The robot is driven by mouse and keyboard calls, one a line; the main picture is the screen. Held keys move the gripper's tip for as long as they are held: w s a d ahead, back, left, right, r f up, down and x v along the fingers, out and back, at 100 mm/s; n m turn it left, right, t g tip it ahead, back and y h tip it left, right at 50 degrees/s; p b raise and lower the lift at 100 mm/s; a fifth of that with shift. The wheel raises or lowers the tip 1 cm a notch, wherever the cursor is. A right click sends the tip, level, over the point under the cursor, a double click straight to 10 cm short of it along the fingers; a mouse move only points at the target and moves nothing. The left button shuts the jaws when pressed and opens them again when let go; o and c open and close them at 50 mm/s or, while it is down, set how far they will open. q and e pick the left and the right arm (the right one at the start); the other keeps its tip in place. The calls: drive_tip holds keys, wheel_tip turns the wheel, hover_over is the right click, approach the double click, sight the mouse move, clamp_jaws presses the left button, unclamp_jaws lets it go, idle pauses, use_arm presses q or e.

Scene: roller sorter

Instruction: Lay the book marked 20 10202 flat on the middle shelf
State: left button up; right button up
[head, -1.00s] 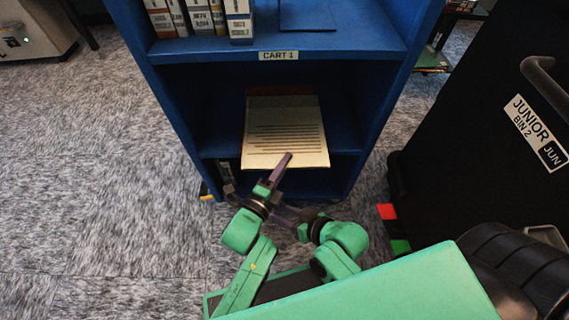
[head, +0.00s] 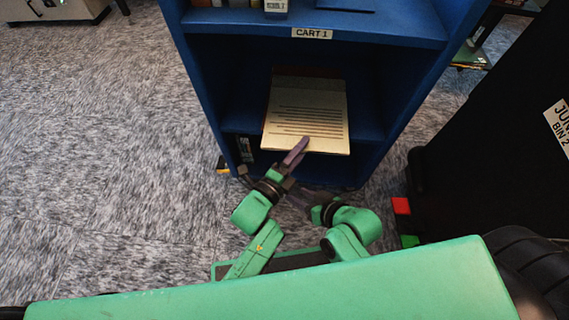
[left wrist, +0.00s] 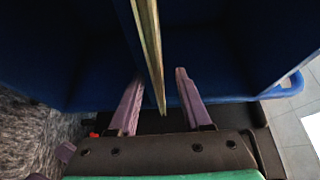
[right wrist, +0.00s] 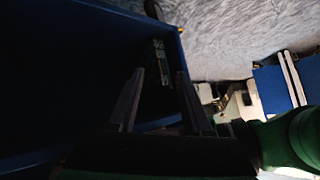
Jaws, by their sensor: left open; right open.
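An open-looking cream page face with lines of print, the book (head: 306,112), lies flat on the middle shelf (head: 368,125) of the blue cart. Its front edge sticks out past the shelf edge. No number can be read on it. My left gripper (head: 299,150) is at that front edge, one finger showing above the book. In the left wrist view the book (left wrist: 150,45) shows edge-on between the open fingers (left wrist: 160,76); I cannot tell if they touch it. My right gripper (head: 299,199) is low in front of the cart, open and empty in the right wrist view (right wrist: 160,76).
Upright books (head: 275,8) stand on the top shelf above the CART 1 label (head: 312,33). A dark item (head: 244,150) stands on the lower shelf. A black bin (head: 480,150) is close on the right. Carpet at the left is clear.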

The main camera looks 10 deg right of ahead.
use_arm(q)
drive_tip(key=p+v, duration=0.2)
drive_tip(key=v, duration=1.1)
drive_tip(key=shift+r+p, duration=0.15)
drive_tip(key=shift+p, duration=0.15)
use_arm(e)
drive_tip(key=s+d+r+g+h, duration=0.2)
drive_tip(key=d+r+g, duration=0.1)
drive_tip(key=d, duration=0.3)
drive_tip(key=shift+s+r+h, duration=0.2)
drive_tip(key=shift+r+h, duration=0.05)
drive_tip(key=shift+h, duration=0.05)
drive_tip(key=shift+d, duration=0.1)
